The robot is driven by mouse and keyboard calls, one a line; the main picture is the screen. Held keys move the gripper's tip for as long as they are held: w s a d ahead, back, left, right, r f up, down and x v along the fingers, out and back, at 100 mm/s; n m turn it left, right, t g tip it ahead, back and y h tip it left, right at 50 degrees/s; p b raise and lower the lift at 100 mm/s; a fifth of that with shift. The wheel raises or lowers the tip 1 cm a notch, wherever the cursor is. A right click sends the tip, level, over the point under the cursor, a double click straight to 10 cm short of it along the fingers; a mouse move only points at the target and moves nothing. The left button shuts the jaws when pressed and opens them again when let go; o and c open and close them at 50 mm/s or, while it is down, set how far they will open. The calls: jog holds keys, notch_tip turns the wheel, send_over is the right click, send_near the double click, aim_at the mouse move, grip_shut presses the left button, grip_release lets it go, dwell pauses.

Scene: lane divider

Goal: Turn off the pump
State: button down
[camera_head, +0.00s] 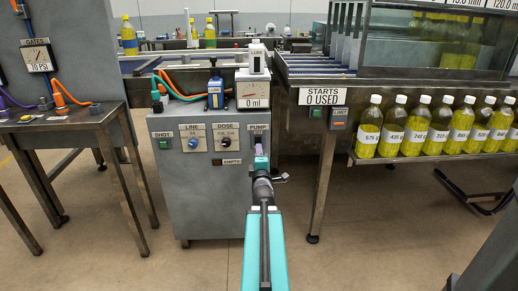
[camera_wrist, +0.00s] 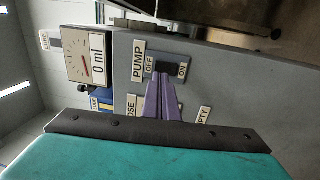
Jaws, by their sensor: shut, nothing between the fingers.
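The pump switch (camera_wrist: 164,67) is a dark switch on a plate marked OFF and ON, beside the PUMP label (camera_wrist: 138,61), in the wrist view. Which way it is set I cannot tell. My gripper (camera_wrist: 163,82) is shut and empty, its purple fingertips at the switch's near edge; whether they touch it is unclear. In the head view my gripper (camera_head: 259,150) is in front of the panel just below the PUMP label (camera_head: 258,128) and hides the switch there.
The grey cabinet (camera_head: 200,205) also carries a green SHOT button (camera_head: 164,143), a blue LINE knob (camera_head: 193,143), a black DOSE knob (camera_head: 226,142) and a gauge reading 0 ml (camera_head: 252,91). A table (camera_head: 60,126) stands left; several yellow bottles (camera_head: 416,125) line a shelf at right.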

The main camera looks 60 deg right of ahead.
aim_at(258, 138)
jog(key=shift+b+x, duration=0.35)
jog(key=shift+x, duration=1.95)
jog(key=shift+d, duration=0.15)
jog(key=shift+r, duration=0.2)
jog(key=shift+b, duration=0.3)
jog(key=a, duration=0.1)
jog(key=s+a, duration=0.2)
jog(key=shift+s+a+r, duration=0.25)
jog(key=shift+a+r, duration=0.05)
jog(key=shift+a, duration=0.05)
